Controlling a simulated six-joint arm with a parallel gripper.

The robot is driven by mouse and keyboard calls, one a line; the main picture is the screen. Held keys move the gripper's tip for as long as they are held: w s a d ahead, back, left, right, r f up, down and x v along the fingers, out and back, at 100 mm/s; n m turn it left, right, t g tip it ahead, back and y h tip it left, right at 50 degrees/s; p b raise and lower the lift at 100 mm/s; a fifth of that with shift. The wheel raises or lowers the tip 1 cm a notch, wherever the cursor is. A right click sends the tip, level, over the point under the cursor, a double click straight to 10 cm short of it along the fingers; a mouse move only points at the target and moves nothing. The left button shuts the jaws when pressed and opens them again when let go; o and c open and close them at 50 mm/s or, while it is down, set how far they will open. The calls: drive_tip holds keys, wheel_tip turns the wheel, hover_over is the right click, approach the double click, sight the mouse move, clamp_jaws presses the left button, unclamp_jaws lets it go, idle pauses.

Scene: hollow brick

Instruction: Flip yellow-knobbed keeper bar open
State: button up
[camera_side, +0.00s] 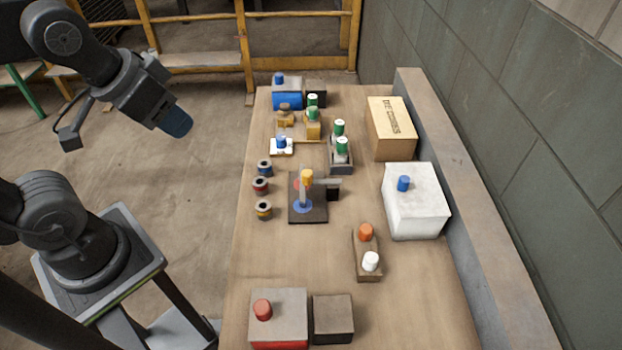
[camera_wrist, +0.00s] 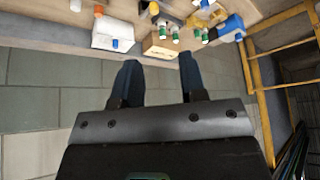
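The yellow knob (camera_side: 307,175) stands on top of an upright grey-blue post or bar near the middle of the table. This rises from a dark square base plate (camera_side: 308,214) with a blue round part and a small red part on it. A grey arm piece with a dark block (camera_side: 333,190) sits at its right. Whether the keeper bar is open or shut is unclear. My gripper (camera_side: 176,124) is up in the air left of the table, well apart from the knob. In the wrist view, my gripper (camera_wrist: 158,66) has its two fingers apart with nothing between them.
The white box (camera_side: 418,215) with a blue knob and the wooden box (camera_side: 391,128) stand at right. Dark spools (camera_side: 262,186) lie left of the plate. Several green-knobbed fixtures (camera_side: 341,147) stand behind. A bracket with orange and white knobs (camera_side: 367,258) and a red-knobbed box (camera_side: 278,325) are in front.

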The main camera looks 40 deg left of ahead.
drive_tip(key=shift+w+d+f+n, duration=0.1)
drive_tip(key=shift+w+f+n, duration=0.15)
drive_tip(key=shift+w+n, duration=0.05)
drive_tip(key=c, duration=0.3)
drive_tip(key=w+f+n+g+h, duration=0.2)
drive_tip(key=w+n, duration=0.1)
drive_tip(key=w+d+f+n+h, duration=0.1)
drive_tip(key=w+f+n, duration=0.1)
drive_tip(key=shift+g, duration=0.4)
clamp_jaws()
drive_tip(key=w+a+f+n+t+h, duration=0.1)
drive_tip(key=w+a+f+n+h, duration=0.1)
drive_tip(key=w+a+f+n, duration=0.3)
drive_tip(key=w+a+f+n+t+h, duration=0.1)
drive_tip(key=w+a+f+n+h, duration=0.2)
drive_tip(key=f+n, duration=0.8)
drive_tip(key=w+a+n, duration=0.2)
drive_tip(key=n, duration=0.1)
drive_tip(key=shift+w+a+t, duration=0.25)
drive_tip(key=shift+a+t, duration=0.05)
